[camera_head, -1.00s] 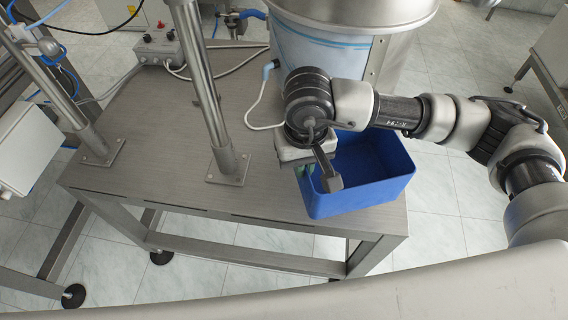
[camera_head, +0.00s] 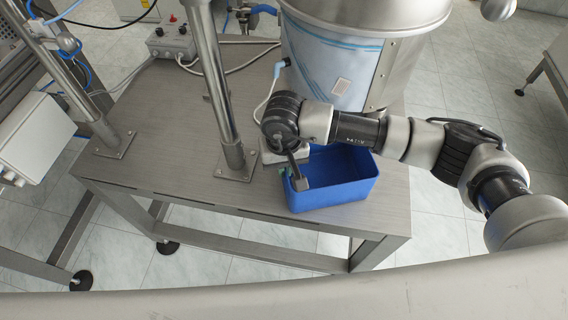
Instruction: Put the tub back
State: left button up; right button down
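The tub is a blue open-topped box (camera_head: 335,194) at the front right of the grey table, below the steel drum. It looks upright, and the part of its inside that I see is empty. My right gripper (camera_head: 289,180) comes in from the right over the tub and is at its left wall. It appears shut on that wall, though the wrist and gripper body hide most of the contact. I cannot tell whether the tub's base touches the table. My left gripper is not in view.
The table (camera_head: 170,140) has bare room left of the tub. A steel post (camera_head: 212,80) stands close to the tub's left, with another post (camera_head: 75,85) farther left. The large steel drum (camera_head: 345,60) stands behind. A grey control box (camera_head: 172,42) and cables lie at the back.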

jog(key=shift+f, duration=0.2)
jog(key=c, duration=1.3)
grip_release()
jog(key=shift+c, duration=0.2)
jog(key=shift+r, duration=0.1)
jog(key=shift+r, duration=0.15)
notch_tip(320, 180, up, 12)
jog(key=b, duration=0.1)
